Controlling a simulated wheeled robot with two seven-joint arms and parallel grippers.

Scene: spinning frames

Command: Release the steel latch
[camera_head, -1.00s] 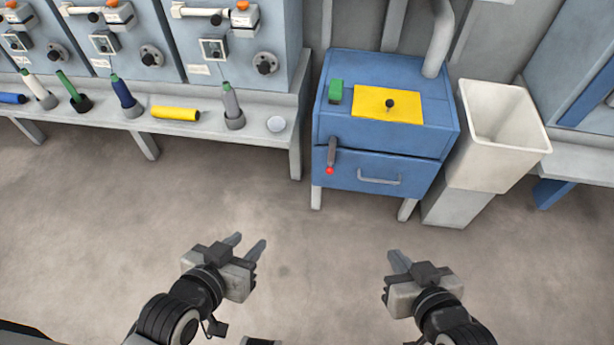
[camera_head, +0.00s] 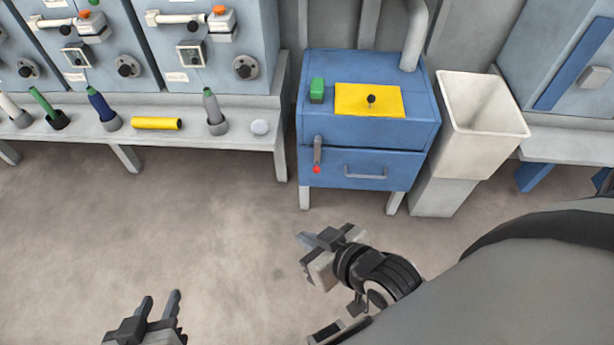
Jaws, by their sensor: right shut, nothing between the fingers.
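The cabinet has a drawer handle (camera_head: 365,174), a green block (camera_head: 317,90) and a yellow plate with a black knob (camera_head: 371,99). A white bin (camera_head: 485,150) stands at its right. A bench (camera_head: 190,142) with bobbins is at the left. Floor between is clear.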

